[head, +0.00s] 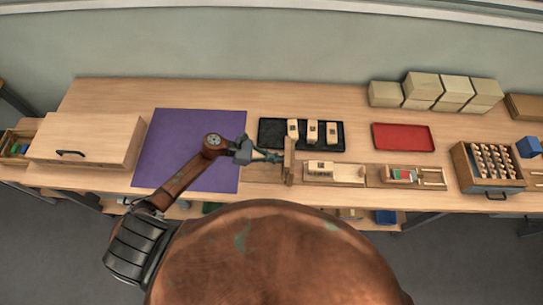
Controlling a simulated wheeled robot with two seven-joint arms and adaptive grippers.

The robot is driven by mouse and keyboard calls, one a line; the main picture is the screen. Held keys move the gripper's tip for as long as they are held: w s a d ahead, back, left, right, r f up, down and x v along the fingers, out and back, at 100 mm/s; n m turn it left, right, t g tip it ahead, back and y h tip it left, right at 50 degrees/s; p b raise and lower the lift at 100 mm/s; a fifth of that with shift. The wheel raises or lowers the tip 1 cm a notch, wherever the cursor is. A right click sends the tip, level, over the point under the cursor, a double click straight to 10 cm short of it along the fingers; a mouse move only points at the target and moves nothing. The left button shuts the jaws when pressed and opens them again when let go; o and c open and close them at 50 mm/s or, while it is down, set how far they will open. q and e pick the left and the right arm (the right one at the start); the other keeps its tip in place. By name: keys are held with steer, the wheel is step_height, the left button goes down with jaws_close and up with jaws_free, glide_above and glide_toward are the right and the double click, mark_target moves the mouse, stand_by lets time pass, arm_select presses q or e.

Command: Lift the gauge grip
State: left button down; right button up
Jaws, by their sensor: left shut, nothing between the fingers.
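My left gripper (268,156) reaches in from the left with its fingers pointing right. It is shut and empty. Its fingertips are close to an upright wooden piece (289,160), which may be the gauge grip; I cannot tell whether they touch it. The piece stands by the front edge of the black tray (264,134), left of a low wooden tray (357,180) holding a pale block (321,167). My right gripper is not in view.
A purple mat (190,122) lies under my left arm, beside a wooden box (87,139). Pale blocks (312,131) stand in the black tray. To the right are a red tray (403,138), a tray of coloured pieces (405,176) and a peg box (488,168). Cartons (421,86) stand behind.

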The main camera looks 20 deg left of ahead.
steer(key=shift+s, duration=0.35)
arm_select(q)
steer(key=r, duration=0.3)
steer(key=shift+w, duration=0.25)
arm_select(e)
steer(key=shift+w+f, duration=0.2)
arm_select(q)
steer(key=f+b+v, duration=0.1)
steer(key=b+v, duration=0.3)
steer(key=v, duration=0.5)
steer(key=shift+s+a, duration=0.4)
steer(key=shift+a, duration=0.1)
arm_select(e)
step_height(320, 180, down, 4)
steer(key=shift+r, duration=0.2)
